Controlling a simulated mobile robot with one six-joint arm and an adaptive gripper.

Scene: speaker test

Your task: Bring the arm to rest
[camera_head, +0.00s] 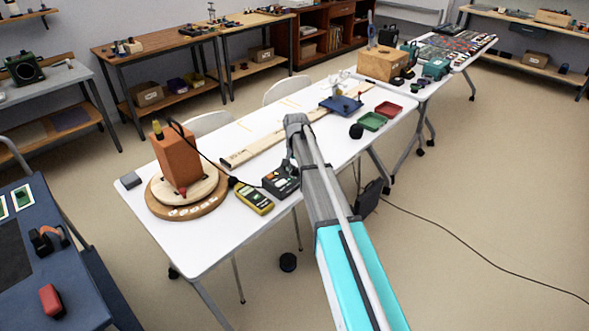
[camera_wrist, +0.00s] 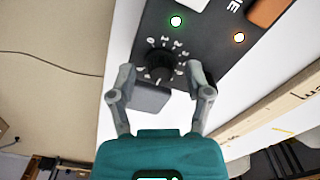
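My arm reaches over the white table (camera_head: 220,225) from the lower right in the head view. My gripper (camera_head: 288,165) is at the dark control box (camera_head: 281,183) on that table. In the wrist view my gripper (camera_wrist: 160,70) is open, with its two fingers apart on either side of the box's black knob (camera_wrist: 160,66). Nothing is seen held. I cannot tell how far the fingertips are from the panel. The box (camera_wrist: 205,45) shows a green light (camera_wrist: 176,21) and an orange light (camera_wrist: 239,37).
An orange-brown speaker box (camera_head: 178,156) stands on a round wooden turntable (camera_head: 166,207). A yellow multimeter (camera_head: 252,197) lies left of the control box. A long marked board (camera_head: 262,145) lies behind. A green tray (camera_head: 372,121) and red tray (camera_head: 389,108) are farther right. Floor at right is mostly clear.

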